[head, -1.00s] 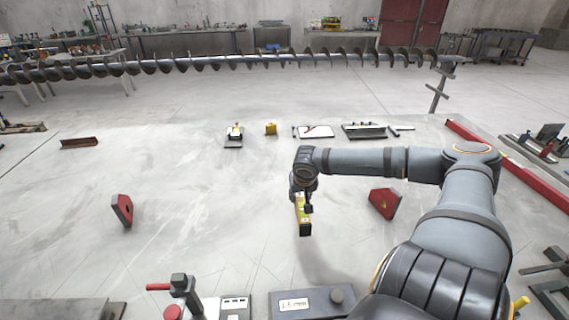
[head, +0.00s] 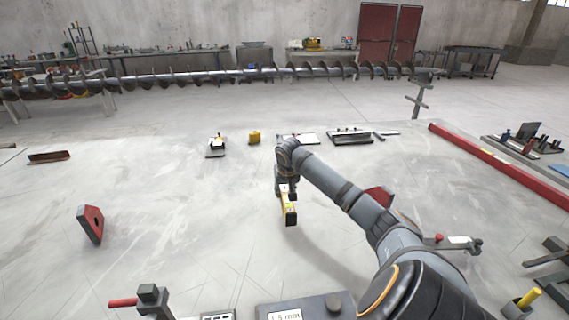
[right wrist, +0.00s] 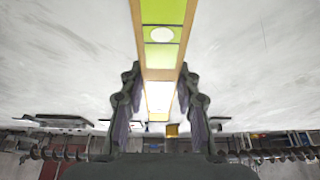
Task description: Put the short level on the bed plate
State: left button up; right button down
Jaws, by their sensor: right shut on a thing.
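The short level (head: 290,212) is a small yellow and black bar with green faces in the right wrist view (right wrist: 162,38). My right gripper (head: 286,188) is shut on it near one end, with a finger on each side, and holds it above the pale bed plate (head: 180,225). The level points down toward the front in the head view. The gap between it and the plate is hard to judge. My left gripper is not in view.
A red block (head: 91,225) stands at left, and another (head: 378,196) is partly hidden behind my right arm. A small tool (head: 217,146), a yellow block (head: 254,137) and a dark tray (head: 350,137) lie at the back. A red beam (head: 500,165) edges the right. The plate's middle-left is clear.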

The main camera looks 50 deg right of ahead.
aim_at(284, 193)
jog(key=f, duration=0.1)
jog(key=w+d+f, duration=0.2)
jog(key=shift+w+d+f, duration=0.1)
jog(key=shift+d+f, duration=0.05)
jog(key=shift+f, duration=0.2)
notch_tip(284, 193, down, 3)
jog(key=shift+w+d+f, duration=0.1)
jog(key=shift+f, duration=0.05)
jog(key=c, duration=1)
grip_release()
jog(key=shift+f, duration=0.15)
